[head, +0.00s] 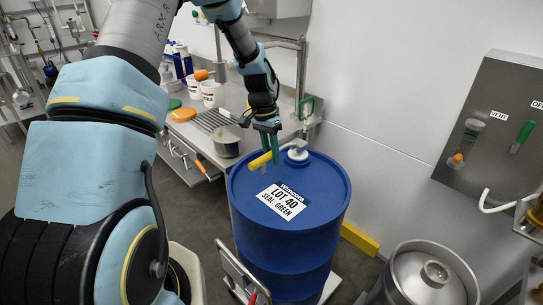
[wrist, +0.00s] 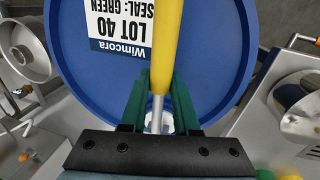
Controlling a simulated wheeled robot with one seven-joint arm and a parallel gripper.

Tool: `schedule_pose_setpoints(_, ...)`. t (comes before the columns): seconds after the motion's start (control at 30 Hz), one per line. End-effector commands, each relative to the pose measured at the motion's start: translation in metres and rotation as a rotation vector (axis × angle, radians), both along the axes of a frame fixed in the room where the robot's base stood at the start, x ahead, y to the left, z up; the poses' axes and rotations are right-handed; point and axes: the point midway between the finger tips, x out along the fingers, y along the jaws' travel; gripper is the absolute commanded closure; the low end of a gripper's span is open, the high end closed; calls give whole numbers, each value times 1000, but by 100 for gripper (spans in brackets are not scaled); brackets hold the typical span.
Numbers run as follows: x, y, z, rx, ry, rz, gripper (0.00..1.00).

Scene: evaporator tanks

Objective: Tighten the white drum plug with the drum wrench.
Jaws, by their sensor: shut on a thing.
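A blue drum (head: 295,245) stands upright with a "LOT 40 SEAL: GREEN" label (head: 282,201) on its lid. The white drum plug (head: 298,154) is at the back right of the lid. The plug is mostly hidden there.
A metal keg (head: 430,278) is at the lower right. A wall panel (head: 500,125) with handles hangs at the right.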

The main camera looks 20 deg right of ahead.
Motion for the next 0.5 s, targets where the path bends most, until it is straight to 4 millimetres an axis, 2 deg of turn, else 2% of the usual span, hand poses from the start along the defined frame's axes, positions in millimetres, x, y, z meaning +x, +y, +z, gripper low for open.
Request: schedule_pose_setpoints(0.5,0,0,27,-1,0,0,100)
